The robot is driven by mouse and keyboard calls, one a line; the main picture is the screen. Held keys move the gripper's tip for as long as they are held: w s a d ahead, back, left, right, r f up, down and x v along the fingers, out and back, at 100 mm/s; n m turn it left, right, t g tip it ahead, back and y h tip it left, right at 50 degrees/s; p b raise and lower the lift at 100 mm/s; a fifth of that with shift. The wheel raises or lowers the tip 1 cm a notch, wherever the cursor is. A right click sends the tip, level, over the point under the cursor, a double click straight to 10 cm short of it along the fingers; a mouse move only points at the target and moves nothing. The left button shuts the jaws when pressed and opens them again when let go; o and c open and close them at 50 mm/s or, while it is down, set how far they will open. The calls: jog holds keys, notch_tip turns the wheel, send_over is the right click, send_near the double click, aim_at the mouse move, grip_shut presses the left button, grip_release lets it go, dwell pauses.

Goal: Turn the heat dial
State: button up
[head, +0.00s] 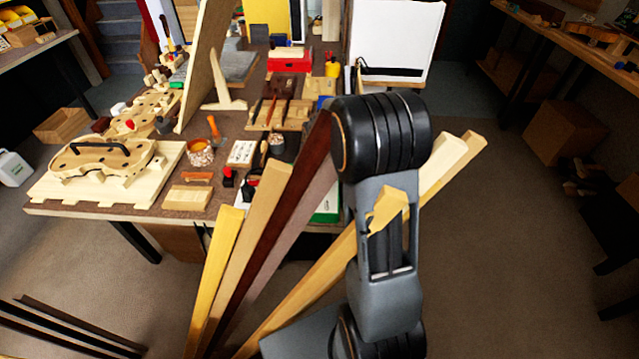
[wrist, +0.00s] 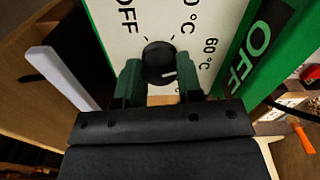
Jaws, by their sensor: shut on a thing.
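The heat dial (wrist: 159,61) is a round black knob with a short white mark on its lower right side. It sits on a white panel (wrist: 148,18) printed with OFF and 60 °C, set in a green casing (wrist: 258,50). My gripper (wrist: 158,67) is shut on the dial, one dark green finger on each side of it. In the head view my arm and the wood strips hide the gripper and dial. A bit of green (head: 328,207) shows there at the bench front, beside the strips.
Several long wood strips (head: 285,225) stand fanned in front of the bench (head: 130,213), close around my arm. A violin body (head: 100,160) lies on a board at left. An orange-handled tool (wrist: 301,137) is at right in the wrist view.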

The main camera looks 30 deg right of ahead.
jog(key=shift+m, duration=2)
jog(key=o, duration=0.9)
notch_tip(320, 180, up, 14)
jog(key=shift+f+p, duration=0.1)
jog(key=shift+p, duration=0.7)
